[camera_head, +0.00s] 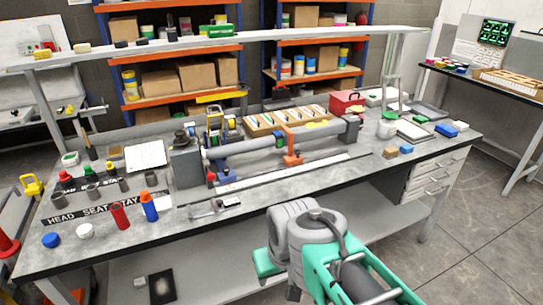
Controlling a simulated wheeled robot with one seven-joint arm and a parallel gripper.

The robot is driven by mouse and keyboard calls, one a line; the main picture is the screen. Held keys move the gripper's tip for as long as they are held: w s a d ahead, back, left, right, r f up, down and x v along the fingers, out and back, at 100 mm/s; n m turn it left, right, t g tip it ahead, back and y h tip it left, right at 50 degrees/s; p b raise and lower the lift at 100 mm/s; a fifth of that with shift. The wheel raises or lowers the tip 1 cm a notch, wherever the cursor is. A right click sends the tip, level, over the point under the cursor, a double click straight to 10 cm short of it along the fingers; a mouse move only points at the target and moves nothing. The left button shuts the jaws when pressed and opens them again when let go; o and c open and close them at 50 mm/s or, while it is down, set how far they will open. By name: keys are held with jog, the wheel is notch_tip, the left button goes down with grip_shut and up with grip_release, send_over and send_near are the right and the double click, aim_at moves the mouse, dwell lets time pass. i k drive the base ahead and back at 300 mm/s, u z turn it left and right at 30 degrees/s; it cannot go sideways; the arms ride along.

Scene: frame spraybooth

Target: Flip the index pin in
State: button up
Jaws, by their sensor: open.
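A long fixture lies along the middle of the workbench. It has a grey tube (255,144) between a grey block (186,167) at the left and a dark end piece (352,127) at the right. An orange support (292,158) stands under the tube near the middle. A small blue and red part (222,177) sits by the block's front right side. I cannot tell which small part is the index pin. My green and grey arm rises at the bottom centre, in front of the bench. Its jaws do not show.
The workbench (380,178) carries red and blue bottles (120,216), a clamp-like tool (215,207), several small parts at the left, a parts tray (290,121) and a red box (346,103) behind. A raised shelf (240,38) spans the back.

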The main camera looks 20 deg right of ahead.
aim_at(212, 176)
jog(key=k, duration=1.35)
jog(key=z, duration=0.1)
jog(key=i, duration=1.45)
jog(key=u, duration=1.05)
jog(key=i, duration=0.45)
jog(key=u, duration=0.35)
